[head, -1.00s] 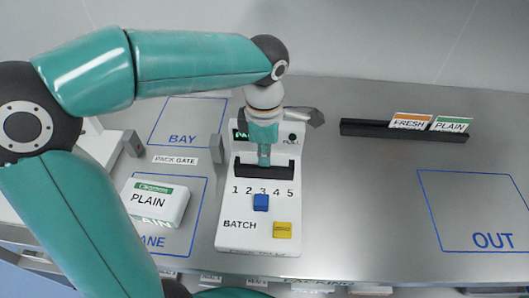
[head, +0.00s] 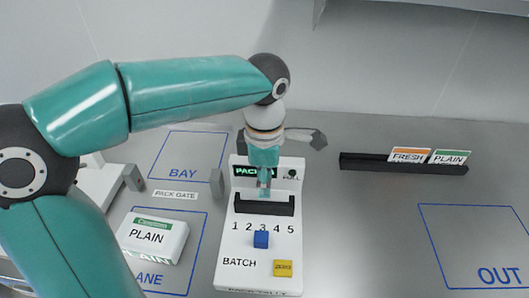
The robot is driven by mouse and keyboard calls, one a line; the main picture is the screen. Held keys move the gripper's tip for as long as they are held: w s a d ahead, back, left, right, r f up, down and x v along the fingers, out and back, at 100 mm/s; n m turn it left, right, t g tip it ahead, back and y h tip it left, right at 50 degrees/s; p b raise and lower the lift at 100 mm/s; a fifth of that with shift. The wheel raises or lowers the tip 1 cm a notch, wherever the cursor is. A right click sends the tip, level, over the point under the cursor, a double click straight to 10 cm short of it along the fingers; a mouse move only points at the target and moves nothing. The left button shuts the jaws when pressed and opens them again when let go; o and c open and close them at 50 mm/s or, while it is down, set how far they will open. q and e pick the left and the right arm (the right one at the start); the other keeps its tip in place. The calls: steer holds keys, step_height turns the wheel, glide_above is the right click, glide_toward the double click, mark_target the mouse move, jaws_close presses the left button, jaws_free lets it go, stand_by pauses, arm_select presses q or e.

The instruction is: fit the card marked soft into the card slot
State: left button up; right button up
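A white batch panel (head: 240,250) stands in the middle of the bench, with a black slot bar (head: 264,205) across its upper part. My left gripper (head: 264,186) points down at this bar, and its tip is close over or at the back of it. Its fingers are narrow and seen end-on, so I cannot tell whether they are open or shut, or whether they hold a card. No card marked soft can be made out in the view. My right gripper is not in view.
A black rack (head: 355,163) at the back right holds a FRESH card (head: 408,154) and a PLAIN card (head: 450,157). A PLAIN pack (head: 152,237) sits at the left. Blue (head: 261,239) and yellow (head: 283,268) blocks are on the panel. The OUT area (head: 480,235) is clear.

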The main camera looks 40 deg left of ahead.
arm_select(q)
step_height(320, 180, up, 8)
steer(key=shift+r+p, duration=0.25)
steer(key=shift+p, duration=0.2)
